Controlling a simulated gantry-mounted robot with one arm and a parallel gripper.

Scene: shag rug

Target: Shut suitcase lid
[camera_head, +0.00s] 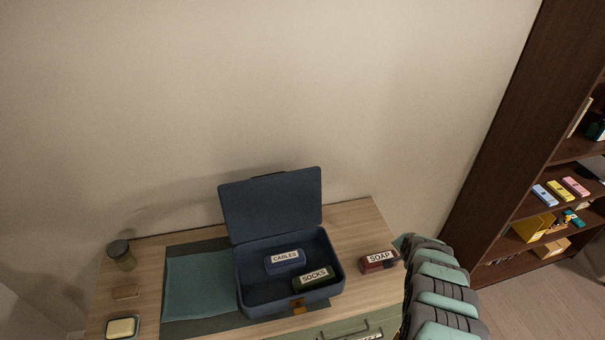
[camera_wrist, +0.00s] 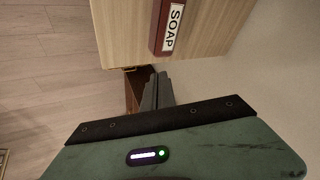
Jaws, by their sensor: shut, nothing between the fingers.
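The dark blue suitcase (camera_head: 243,290) stands on the wooden table in the head view. Its lid (camera_head: 271,204) is open, standing up and tilted back at the rear. Inside lie a blue CABLES pack (camera_head: 285,262) and a dark green SOCKS pack (camera_head: 313,279). A tan latch (camera_head: 298,306) shows on the front wall. My gripper (camera_wrist: 158,77) is shut and empty in the wrist view, beside the table edge near the SOAP box. The suitcase is not in the wrist view. In the head view my arm is at the right of the table, its fingers not clearly visible.
A dark red SOAP box (camera_head: 379,262) sits on the table right of the suitcase; it also shows in the wrist view (camera_wrist: 167,27). A teal cloth (camera_head: 198,285), a jar (camera_head: 121,255) and a soap dish (camera_head: 122,328) are at left. A shelf (camera_head: 500,130) stands far right.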

